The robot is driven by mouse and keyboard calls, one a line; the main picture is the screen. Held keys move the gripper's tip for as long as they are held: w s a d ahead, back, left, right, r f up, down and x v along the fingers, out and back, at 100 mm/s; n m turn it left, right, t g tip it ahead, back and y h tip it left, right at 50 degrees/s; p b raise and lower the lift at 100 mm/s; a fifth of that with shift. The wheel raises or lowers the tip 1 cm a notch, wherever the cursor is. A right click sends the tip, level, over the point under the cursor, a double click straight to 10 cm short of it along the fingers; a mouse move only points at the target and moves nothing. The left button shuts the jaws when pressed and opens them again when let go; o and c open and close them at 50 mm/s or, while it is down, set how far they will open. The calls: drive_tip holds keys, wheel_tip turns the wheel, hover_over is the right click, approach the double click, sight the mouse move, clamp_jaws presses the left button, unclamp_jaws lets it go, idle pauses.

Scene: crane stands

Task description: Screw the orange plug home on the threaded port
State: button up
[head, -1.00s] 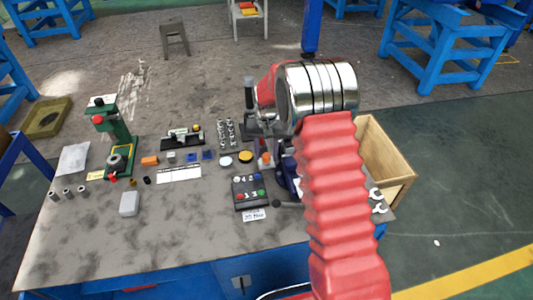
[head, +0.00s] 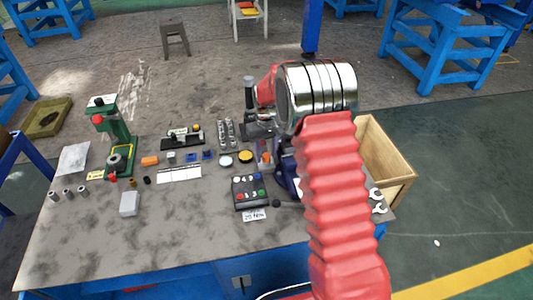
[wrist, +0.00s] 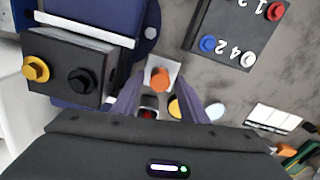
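The orange plug (wrist: 160,78) sits on a pale square block (wrist: 176,72) in the wrist view, seen from above. In the head view the plug (head: 265,157) is small, just left of my red arm. My gripper (wrist: 165,85) points down at it, with one purple-grey finger on each side. The fingers look apart, with pale block showing between them and the plug. How far the fingertips are above the plug is hard to judge. The port's thread is not visible. In the head view my arm hides most of the gripper.
A blue machine (wrist: 85,50) with a yellow and a black knob stands close left in the wrist view. A numbered button panel (wrist: 237,30) lies to the upper right. White and yellow discs (head: 245,156) lie beside the plug. A wooden crate (head: 390,150) stands behind my arm.

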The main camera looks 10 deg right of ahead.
drive_tip(key=shift+n, duration=1.3)
drive_tip(key=shift+c, duration=0.4)
clamp_jaws()
drive_tip(key=m, duration=0.3)
drive_tip(key=shift+m, duration=1.1)
